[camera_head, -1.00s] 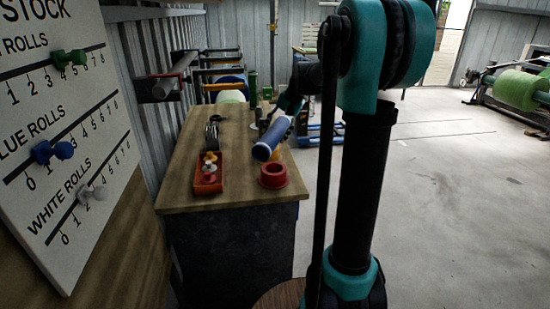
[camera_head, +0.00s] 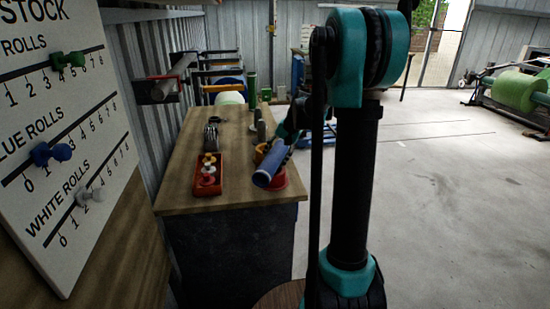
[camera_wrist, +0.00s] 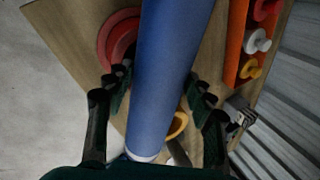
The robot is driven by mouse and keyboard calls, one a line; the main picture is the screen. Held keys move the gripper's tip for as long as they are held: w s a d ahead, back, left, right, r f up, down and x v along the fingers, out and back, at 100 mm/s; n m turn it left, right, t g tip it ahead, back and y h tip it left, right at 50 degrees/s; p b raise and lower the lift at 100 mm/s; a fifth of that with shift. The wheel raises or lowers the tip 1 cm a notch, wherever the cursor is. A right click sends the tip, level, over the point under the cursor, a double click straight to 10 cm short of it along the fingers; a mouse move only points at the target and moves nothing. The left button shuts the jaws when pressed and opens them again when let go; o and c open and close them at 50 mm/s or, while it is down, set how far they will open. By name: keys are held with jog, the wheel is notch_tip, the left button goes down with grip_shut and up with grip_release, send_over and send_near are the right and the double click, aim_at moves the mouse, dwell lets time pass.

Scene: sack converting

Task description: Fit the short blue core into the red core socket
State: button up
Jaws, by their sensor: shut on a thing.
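The blue core (camera_head: 270,165) is a blue tube with a pale end. My gripper (camera_head: 290,133) is shut on it and holds it tilted above the workbench. In the wrist view the blue core (camera_wrist: 168,75) runs between the two fingers of my gripper (camera_wrist: 160,95). The red core socket (camera_head: 284,181) is a round red ring on the bench near its front right. In the head view the core's lower end is in front of it and hides part of it. In the wrist view the red socket (camera_wrist: 104,45) lies beside the core, to its left. I cannot tell whether they touch.
The wooden bench (camera_head: 228,190) carries a red tray (camera_head: 207,188) of colored knobs left of the socket. A yellow ring (camera_wrist: 179,125) shows beside the core. Upright cylinders (camera_head: 252,90) stand at the back. Open floor (camera_head: 440,200) lies to the right.

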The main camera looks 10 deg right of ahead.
jog(key=shift+f, duration=0.4)
jog(key=o, duration=1.5)
jog(key=shift+r, duration=0.4)
jog(key=v, duration=1.2)
jog(key=s+f+n+t+h, duration=0.1)
jog(key=s+f+n+h, duration=0.1)
jog(key=s+f, duration=0.8)
jog(key=s+f+n+t+h, duration=0.1)
jog(key=s+f+n+h, duration=0.1)
jog(key=s+f, duration=0.8)
jog(key=s+n, duration=0.1)
jog(key=s, duration=0.7)
jog(key=shift+a, duration=0.4)
jog(key=shift+o, duration=0.2)
jog(key=shift+s, duration=0.1)
